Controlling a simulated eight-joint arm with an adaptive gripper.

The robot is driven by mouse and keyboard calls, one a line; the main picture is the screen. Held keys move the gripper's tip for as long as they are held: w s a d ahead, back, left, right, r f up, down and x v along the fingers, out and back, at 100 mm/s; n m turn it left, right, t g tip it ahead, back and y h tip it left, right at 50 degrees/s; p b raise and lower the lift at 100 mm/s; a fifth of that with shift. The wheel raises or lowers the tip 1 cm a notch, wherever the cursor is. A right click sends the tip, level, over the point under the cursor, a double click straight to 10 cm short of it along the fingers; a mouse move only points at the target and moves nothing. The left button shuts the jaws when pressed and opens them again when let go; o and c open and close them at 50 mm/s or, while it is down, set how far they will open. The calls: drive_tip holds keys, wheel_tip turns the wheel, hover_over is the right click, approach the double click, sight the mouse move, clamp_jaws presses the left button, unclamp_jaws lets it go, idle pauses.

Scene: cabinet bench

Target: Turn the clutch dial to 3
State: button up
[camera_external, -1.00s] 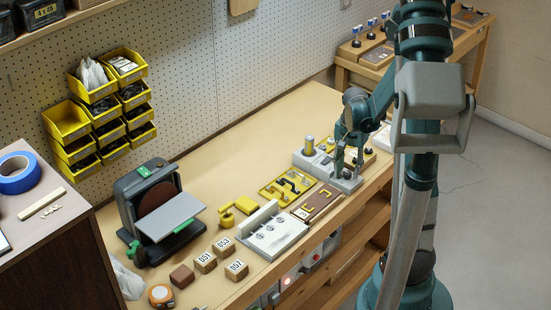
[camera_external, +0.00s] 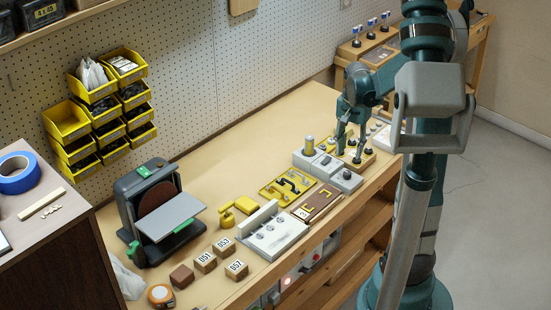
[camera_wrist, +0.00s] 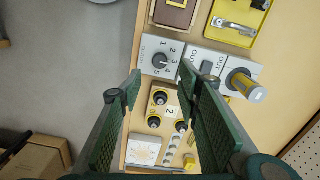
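The clutch dial is a dark round knob (camera_wrist: 159,60) on a light grey block, with numbers 1 to 5 printed around it. Its light pointer mark seems to face the 3, but it is small in the wrist view. In the external view the dial (camera_external: 346,174) sits at the bench's front edge. My gripper (camera_wrist: 160,86) is open and empty, its fingers spread apart with the dial ahead of them in the wrist view. In the external view my gripper (camera_external: 350,143) is above and behind the dial, apart from it.
Beside the dial stand a block marked OUT (camera_wrist: 207,67) and a yellow-and-grey cylinder (camera_wrist: 247,87). A wooden board with black knobs (camera_wrist: 161,98) lies below my fingers. A yellow tray with handles (camera_external: 287,186) is to the left. Bare bench top lies behind.

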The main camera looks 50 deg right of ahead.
drive_tip(key=shift+r, duration=1.15)
drive_tip(key=shift+a, duration=0.1)
drive_tip(key=a+r+n+t, duration=0.1)
drive_tip(key=a+r+n, duration=0.2)
drive_tip(key=a, duration=0.4)
drive_tip(key=w+a+r+n+t+h, duration=0.1)
drive_tip(key=a+r+n, duration=0.15)
drive_tip(key=a, duration=0.35)
drive_tip(key=a+r+n+t, duration=0.1)
drive_tip(key=a+r+n, duration=0.15)
drive_tip(key=a, duration=0.45)
drive_tip(key=s+a+r+n+t, duration=0.1)
drive_tip(key=s+a+n+t, duration=0.1)
drive_tip(key=a, duration=0.7)
drive_tip(key=s+a+r+n+t+y, duration=0.1)
drive_tip(key=s+a+n, duration=0.3)
drive_tip(key=a, duration=0.5)
drive_tip(key=shift+s+r+n+t, duration=0.2)
drive_tip(key=shift+r+n+t, duration=0.45)
drive_tip(key=shift+n, duration=0.25)
